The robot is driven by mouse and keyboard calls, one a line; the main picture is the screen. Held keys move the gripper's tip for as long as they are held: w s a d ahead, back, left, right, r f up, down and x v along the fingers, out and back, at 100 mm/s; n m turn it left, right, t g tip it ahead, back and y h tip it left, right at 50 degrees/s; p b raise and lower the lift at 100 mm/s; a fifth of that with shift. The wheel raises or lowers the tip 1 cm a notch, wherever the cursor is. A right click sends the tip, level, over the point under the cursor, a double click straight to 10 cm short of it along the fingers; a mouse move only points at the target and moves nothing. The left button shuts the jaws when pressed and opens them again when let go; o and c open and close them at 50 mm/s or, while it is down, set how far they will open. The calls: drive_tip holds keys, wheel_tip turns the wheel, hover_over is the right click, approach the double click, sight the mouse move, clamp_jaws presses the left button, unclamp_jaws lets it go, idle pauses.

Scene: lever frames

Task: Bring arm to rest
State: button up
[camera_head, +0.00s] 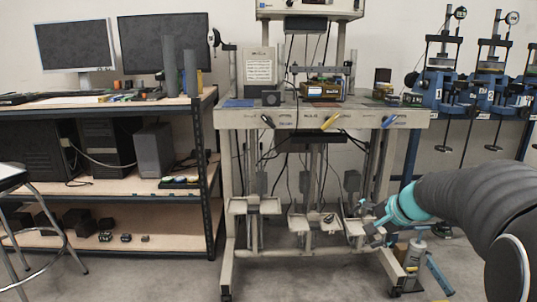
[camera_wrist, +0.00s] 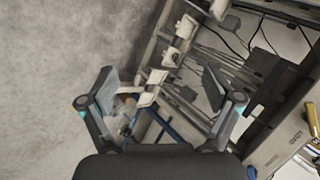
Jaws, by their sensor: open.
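The pale lever frame (camera_head: 300,118) stands in the middle of the head view. Its front edge carries a black lever (camera_head: 267,121), a yellow lever (camera_head: 331,120) and a blue lever (camera_head: 388,121). My gripper (camera_head: 372,223) is low at the frame's right side, below the lever row and in front of the lower hangers. In the wrist view my gripper (camera_wrist: 160,84) has its two fingers spread wide with nothing held between them. The yellow lever also shows at that view's right edge (camera_wrist: 315,144). Whether a finger touches the frame cannot be told.
A shelf unit (camera_head: 120,180) with monitors and computers stands left, with a stool (camera_head: 30,190) before it. Blue testing devices (camera_head: 440,87) stand on a bench at right. A bottle-like object (camera_head: 416,250) is below my gripper. Grey floor (camera_head: 320,275) is open in front.

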drive_tip(key=s+a+n+h, duration=0.1)
drive_tip(key=s+a+n, duration=0.2)
drive_tip(key=s, duration=0.6)
drive_tip(key=s+a+f+n+g+h, duration=0.1)
drive_tip(key=s+a+n, duration=0.2)
drive_tip(key=s, duration=0.7)
drive_tip(key=s+a+n+h, duration=0.2)
drive_tip(key=s+a+n, duration=0.1)
drive_tip(key=s, duration=0.7)
drive_tip(key=shift+f+n+g, duration=0.3)
drive_tip(key=shift+n+g, duration=0.1)
drive_tip(key=shift+n, duration=0.5)
